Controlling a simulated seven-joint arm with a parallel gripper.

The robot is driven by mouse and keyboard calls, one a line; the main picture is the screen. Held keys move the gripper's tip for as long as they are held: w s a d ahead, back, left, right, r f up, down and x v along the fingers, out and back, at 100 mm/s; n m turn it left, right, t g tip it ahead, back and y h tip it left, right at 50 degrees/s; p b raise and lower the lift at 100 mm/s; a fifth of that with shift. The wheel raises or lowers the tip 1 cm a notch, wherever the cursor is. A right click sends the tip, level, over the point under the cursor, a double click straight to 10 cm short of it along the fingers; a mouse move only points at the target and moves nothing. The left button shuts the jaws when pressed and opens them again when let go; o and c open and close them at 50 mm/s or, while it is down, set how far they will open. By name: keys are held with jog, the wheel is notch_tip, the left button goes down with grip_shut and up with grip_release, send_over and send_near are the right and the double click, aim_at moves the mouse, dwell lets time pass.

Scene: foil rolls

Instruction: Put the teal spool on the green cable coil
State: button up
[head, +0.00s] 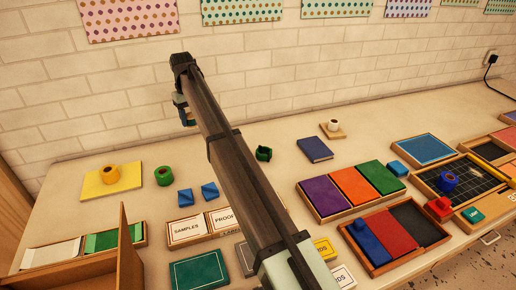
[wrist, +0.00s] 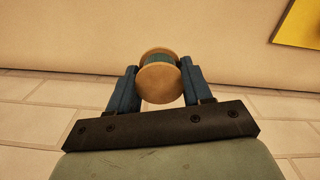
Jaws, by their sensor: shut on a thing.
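The teal spool (wrist: 160,82), with tan round ends and a teal band between them, is held between the two blue fingers of my gripper (wrist: 156,84) in the wrist view. In the head view my gripper (head: 184,108) is raised at the back left, in front of the brick wall, and the spool is mostly hidden there. A brighter green ring-shaped roll (head: 164,176) lies at the left. The spool is apart from both.
A dark blue book (head: 315,149) lies right of the dark green object. Colored pads (head: 358,187) and trays fill the right. Bare table lies behind.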

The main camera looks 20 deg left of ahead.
jog(key=w+d+r+m, duration=0.1)
jog(key=w+d, duration=0.4)
jog(key=d, duration=0.2)
notch_tip(320, 180, up, 2)
jog(key=n, duration=0.3)
send_over(264, 149)
jog(key=shift+s+f, duration=0.1)
jog(key=shift+f, duration=4.65)
jog(key=shift+f, duration=0.1)
jog(key=o, duration=1)
